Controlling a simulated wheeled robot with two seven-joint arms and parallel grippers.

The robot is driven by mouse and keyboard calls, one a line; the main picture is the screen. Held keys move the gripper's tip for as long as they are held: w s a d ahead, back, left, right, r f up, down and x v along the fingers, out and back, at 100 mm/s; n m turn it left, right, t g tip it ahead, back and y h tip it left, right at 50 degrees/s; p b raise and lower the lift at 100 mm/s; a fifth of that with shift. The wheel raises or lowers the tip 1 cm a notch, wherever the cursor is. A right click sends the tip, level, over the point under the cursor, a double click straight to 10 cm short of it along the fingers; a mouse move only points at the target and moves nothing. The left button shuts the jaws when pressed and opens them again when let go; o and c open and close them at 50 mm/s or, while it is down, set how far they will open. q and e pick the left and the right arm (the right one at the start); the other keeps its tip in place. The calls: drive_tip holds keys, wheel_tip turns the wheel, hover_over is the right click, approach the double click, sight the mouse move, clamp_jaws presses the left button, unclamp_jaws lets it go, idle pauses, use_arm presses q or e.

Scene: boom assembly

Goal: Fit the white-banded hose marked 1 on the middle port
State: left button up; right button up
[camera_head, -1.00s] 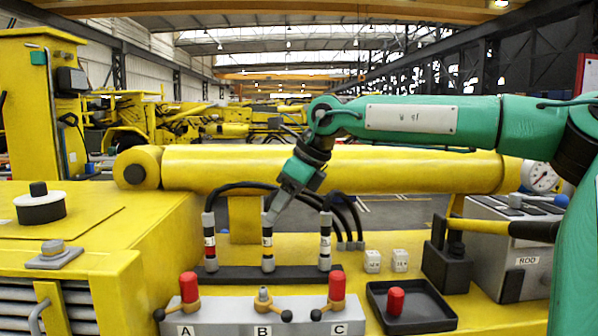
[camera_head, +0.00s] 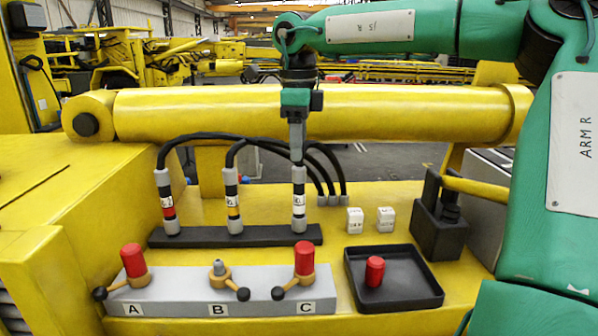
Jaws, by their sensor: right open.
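Three black hoses stand with their ends upright in a dark rack (camera_head: 270,235). The right hose (camera_head: 299,200) has a pale band and a label too small to read surely. The middle port B (camera_head: 218,268) is a bare metal stub on the grey block. My left gripper is not in view.
Port A (camera_head: 133,260) and port C (camera_head: 304,258) carry red caps. Small black-knobbed levers sit by the ports. A black tray (camera_head: 420,290) holds a loose red cap (camera_head: 375,271). Two white cubes (camera_head: 355,220) stand behind it. A yellow cylinder (camera_head: 220,115) runs across behind the hoses.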

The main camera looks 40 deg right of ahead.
sight(299, 188)
drive_tip(key=f+p, duration=0.1)
drive_tip(key=f, duration=0.2)
drive_tip(key=f+p, duration=0.1)
drive_tip(key=f, duration=0.5)
drive_tip(key=shift+w+d+f+p, duration=0.15)
drive_tip(key=shift+d+p, duration=0.2)
drive_tip(key=shift+p, duration=0.05)
drive_tip(key=shift+a+f, duration=0.2)
drive_tip(key=shift+f, duration=0.3)
drive_tip(key=shift+w+d+f, duration=0.1)
drive_tip(key=shift+d+f, duration=0.15)
drive_tip(key=shift+a+r, duration=0.1)
clamp_jaws()
